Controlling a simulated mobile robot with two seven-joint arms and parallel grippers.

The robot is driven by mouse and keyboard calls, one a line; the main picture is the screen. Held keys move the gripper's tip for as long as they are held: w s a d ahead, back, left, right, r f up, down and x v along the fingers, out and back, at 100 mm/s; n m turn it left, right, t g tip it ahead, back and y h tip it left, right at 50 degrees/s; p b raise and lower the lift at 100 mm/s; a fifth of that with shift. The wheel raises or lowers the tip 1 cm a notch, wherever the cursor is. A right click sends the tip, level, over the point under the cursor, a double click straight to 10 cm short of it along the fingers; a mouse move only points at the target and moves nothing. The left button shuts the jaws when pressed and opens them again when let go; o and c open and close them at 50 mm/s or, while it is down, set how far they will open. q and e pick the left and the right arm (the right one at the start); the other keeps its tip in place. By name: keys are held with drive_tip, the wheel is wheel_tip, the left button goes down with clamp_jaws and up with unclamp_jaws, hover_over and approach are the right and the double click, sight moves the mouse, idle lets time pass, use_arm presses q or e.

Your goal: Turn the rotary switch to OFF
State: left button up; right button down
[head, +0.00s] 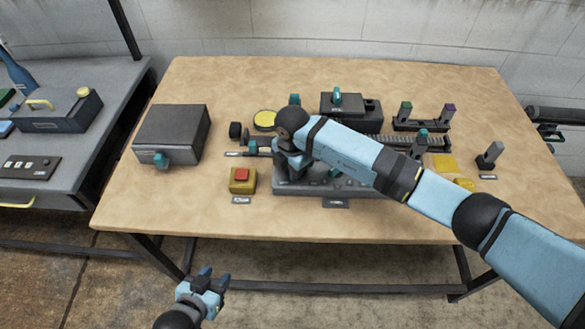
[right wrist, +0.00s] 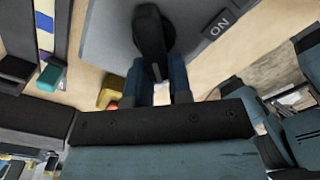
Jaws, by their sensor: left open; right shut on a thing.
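The rotary switch (right wrist: 150,35) is a black knob on a grey panel (right wrist: 105,38) in the right wrist view. Its handle lies roughly along the picture's vertical, and the ON label (right wrist: 217,24) is to its right. No OFF label is visible. My right gripper (right wrist: 163,86) is shut on the near end of the knob, between its two blue fingers. In the head view my right gripper (head: 290,172) is over the left end of the grey panel (head: 300,189), and my arm hides the switch. My left gripper (head: 212,279) is open and empty, in front of the table.
A yellow box with a red button (head: 241,175) stands left of the panel. A grey box (head: 172,134) is farther left. A rail (head: 395,142), small posts and a yellow pad (head: 444,163) are to the right. The table's front left (head: 150,212) is clear.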

drive_tip(key=c, duration=1)
unclamp_jaws()
drive_tip(key=shift+c, duration=0.2)
drive_tip(key=shift+r, duration=0.1)
wheel_tip(320, 180, up, 14)
drive_tip(key=b, duration=0.1)
